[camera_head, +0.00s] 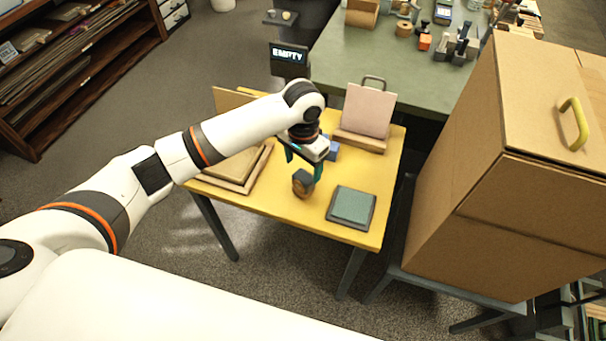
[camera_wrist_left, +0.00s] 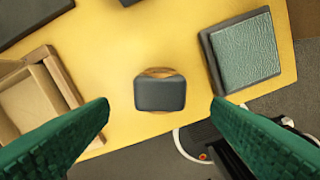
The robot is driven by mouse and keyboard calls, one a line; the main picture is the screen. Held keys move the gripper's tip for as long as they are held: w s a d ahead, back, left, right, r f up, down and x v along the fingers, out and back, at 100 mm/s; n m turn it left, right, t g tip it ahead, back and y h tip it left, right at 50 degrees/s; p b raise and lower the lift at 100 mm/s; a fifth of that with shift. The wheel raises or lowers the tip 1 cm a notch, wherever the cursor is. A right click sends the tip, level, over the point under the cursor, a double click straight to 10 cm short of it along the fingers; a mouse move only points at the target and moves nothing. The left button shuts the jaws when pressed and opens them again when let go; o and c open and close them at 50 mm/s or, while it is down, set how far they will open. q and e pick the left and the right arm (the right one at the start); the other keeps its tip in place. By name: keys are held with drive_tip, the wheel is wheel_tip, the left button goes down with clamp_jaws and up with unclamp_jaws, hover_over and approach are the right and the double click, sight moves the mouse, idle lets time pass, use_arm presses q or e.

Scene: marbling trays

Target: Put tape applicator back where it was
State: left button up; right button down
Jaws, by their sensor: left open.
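The tape applicator (camera_head: 303,188), a small item with a dark grey top and a brown rounded body, stands on the yellow table (camera_head: 275,202) near its front edge. I take it to be the tape applicator by its look. In the left wrist view the applicator (camera_wrist_left: 160,94) sits centred between the fingers, seen from above, with space on both sides. My left gripper (camera_head: 304,165) is open with green fingers pointing down, just above the applicator. The fingers also show in the left wrist view (camera_wrist_left: 160,104), apart and holding nothing. My right gripper is not in view.
A green pad on a dark base (camera_head: 351,207) lies right of the applicator. A wooden tray (camera_head: 236,186) is to the left. A blue block (camera_head: 333,151) and a pink board in a stand (camera_head: 367,110) are behind. A large cardboard box (camera_head: 480,190) stands right of the table.

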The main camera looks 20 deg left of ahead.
sight(303, 177)
use_arm(q)
wheel_tip(303, 177, up, 5)
drive_tip(key=shift+f, duration=0.1)
idle(0.6)
drive_tip(key=s+d+f+t+h, duration=0.1)
drive_tip(key=s+d+f+h, duration=0.1)
drive_tip(key=s+d+f, duration=0.3)
drive_tip(key=s+d+f+t+h, duration=0.1)
drive_tip(key=s+f, duration=0.1)
drive_tip(key=s, duration=0.6)
drive_tip(key=s+a+n+t+y, duration=0.2)
drive_tip(key=s+a+n+y, duration=0.1)
drive_tip(key=s+a, duration=0.95)
wheel_tip(303, 177, down, 26)
drive_tip(key=d+g, duration=0.1)
drive_tip(key=g, duration=0.1)
drive_tip(key=s+a+f+g, duration=0.1)
drive_tip(key=s+a+f, duration=0.2)
drive_tip(key=s+f, duration=1.4)
drive_tip(key=shift+s+m, duration=0.3)
drive_tip(key=shift+s, duration=0.1)
